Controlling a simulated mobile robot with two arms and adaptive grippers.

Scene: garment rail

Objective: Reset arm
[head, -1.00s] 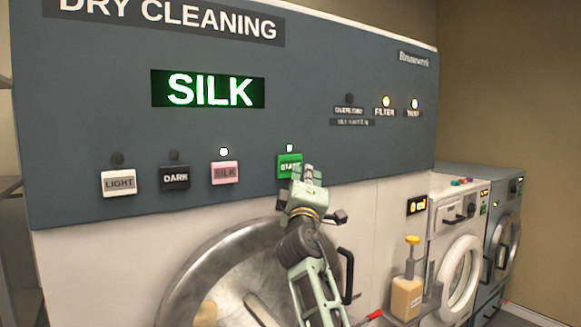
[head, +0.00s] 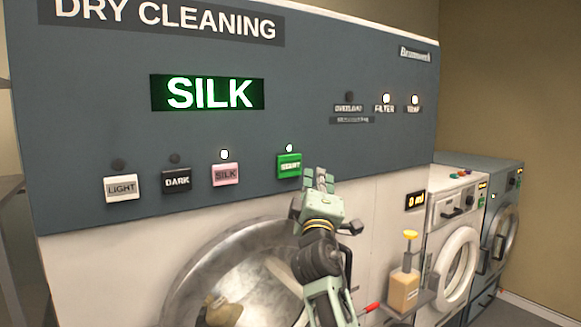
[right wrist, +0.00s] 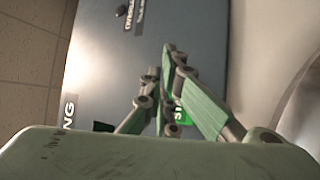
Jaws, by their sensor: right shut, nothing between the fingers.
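My right gripper (head: 319,182) is shut and empty in the head view, just below and right of the green start button (head: 289,165) on the dry cleaning machine (head: 90,90). The button is in full view and the fingertips look apart from it. The lamp above it is lit. In the right wrist view the gripper's green fingers (right wrist: 165,85) reach toward the panel, with part of the green button (right wrist: 182,117) showing between them. The display (head: 207,93) reads SILK, and the lamp over the pink silk button (head: 226,174) is lit. My left gripper is not in view.
The round metal door (head: 200,265) is below the panel, behind my right arm. A bottle with a yellow pump (head: 405,285) stands on a small shelf at the right. Two smaller machines (head: 455,215) stand beyond it. A shelf unit is at the left edge.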

